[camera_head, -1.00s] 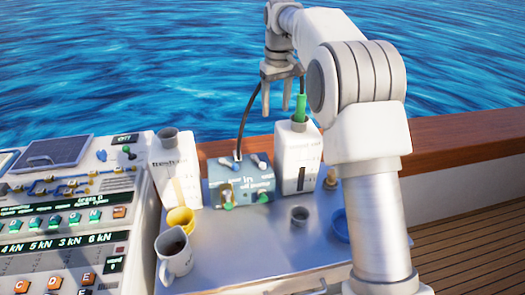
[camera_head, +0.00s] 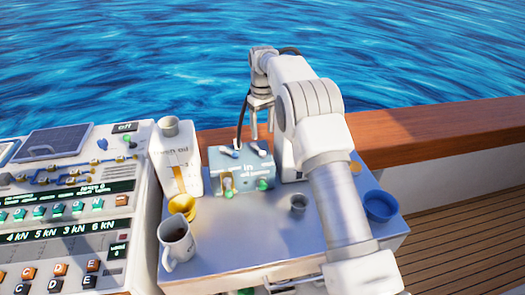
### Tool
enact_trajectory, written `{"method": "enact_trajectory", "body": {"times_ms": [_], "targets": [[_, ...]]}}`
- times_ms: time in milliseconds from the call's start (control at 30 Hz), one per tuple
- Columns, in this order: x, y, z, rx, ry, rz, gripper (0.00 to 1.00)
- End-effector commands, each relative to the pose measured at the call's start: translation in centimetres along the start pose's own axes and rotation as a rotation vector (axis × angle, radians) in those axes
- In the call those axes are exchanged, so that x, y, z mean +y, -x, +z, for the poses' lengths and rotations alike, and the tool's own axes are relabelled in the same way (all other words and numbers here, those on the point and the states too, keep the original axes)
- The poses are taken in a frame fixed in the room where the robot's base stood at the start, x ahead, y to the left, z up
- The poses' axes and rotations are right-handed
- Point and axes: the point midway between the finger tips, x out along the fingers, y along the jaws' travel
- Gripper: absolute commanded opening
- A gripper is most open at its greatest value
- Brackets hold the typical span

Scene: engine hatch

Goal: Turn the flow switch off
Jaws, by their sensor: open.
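A pale blue box (camera_head: 242,172) stands at the back of the metal worktop, with small levers (camera_head: 258,149) on its top and green-tipped fittings (camera_head: 262,184) on its front. Its lettering is too small to read fully, and I cannot tell which part is the flow switch. My gripper (camera_head: 262,130) points down, open and seemingly empty, just above and behind the box's top right part. I cannot tell whether its fingers touch anything. On the left console (camera_head: 85,195), a dark label reading "off" (camera_head: 125,127) sits above a small green knob (camera_head: 127,139).
A white oil container (camera_head: 176,160) stands left of the box; another (camera_head: 288,160) is mostly hidden behind my arm. A yellow cup (camera_head: 183,206), a mug (camera_head: 176,243), a grey cup (camera_head: 298,203) and a blue bowl (camera_head: 380,205) stand on the worktop (camera_head: 250,235).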

Motion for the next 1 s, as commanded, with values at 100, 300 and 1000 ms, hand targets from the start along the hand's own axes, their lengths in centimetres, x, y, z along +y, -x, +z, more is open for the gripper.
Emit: {"method": "enact_trajectory", "body": {"times_ms": [100,300,1000], "targets": [[-0.1,-2.8,0.1,-0.003,0.0,-0.001,0.62],[-0.1,-6.4,0.1,-0.002,0.0,-0.001,0.62],[0.0,-8.7,0.0,0.001,0.0,0.0,0.35]]}}
